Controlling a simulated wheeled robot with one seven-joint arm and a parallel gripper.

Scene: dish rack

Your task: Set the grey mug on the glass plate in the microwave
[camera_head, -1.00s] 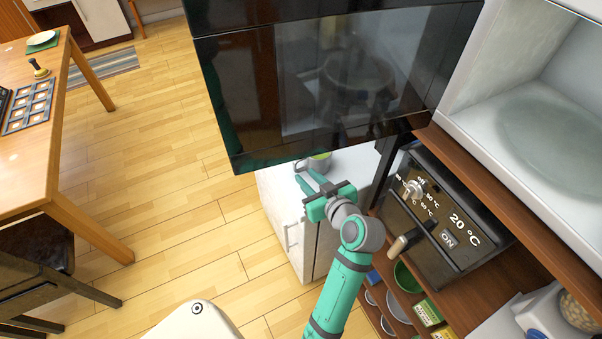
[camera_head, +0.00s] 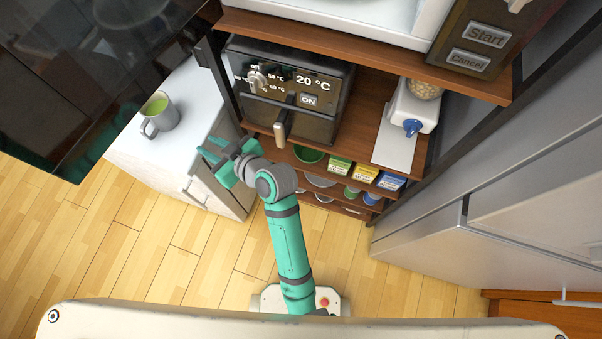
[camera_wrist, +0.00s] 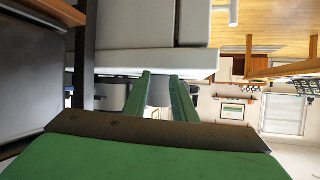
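The grey mug (camera_head: 168,121), green inside, stands upright on a white counter top (camera_head: 190,90) at the left of the head view, handle toward the lower left. My gripper (camera_head: 208,152) is to the right of the mug, apart from it, beside the counter edge. Its two green fingers are apart, also in the wrist view (camera_wrist: 160,78); a pale shape shows between them, which I cannot identify. The microwave (camera_head: 432,22) is at the top edge, mostly cut off. Its dark door (camera_head: 80,80) hangs open at upper left. The glass plate is not clearly visible.
A black oven (camera_head: 290,90) with a protruding handle (camera_head: 281,128) stands on the wooden shelf right of the counter. Boxes (camera_head: 365,174) and bowls (camera_head: 308,154) fill lower shelves. A dispenser (camera_head: 413,106) and fridge (camera_head: 480,215) are at right. Open floor (camera_head: 150,250) lies at lower left.

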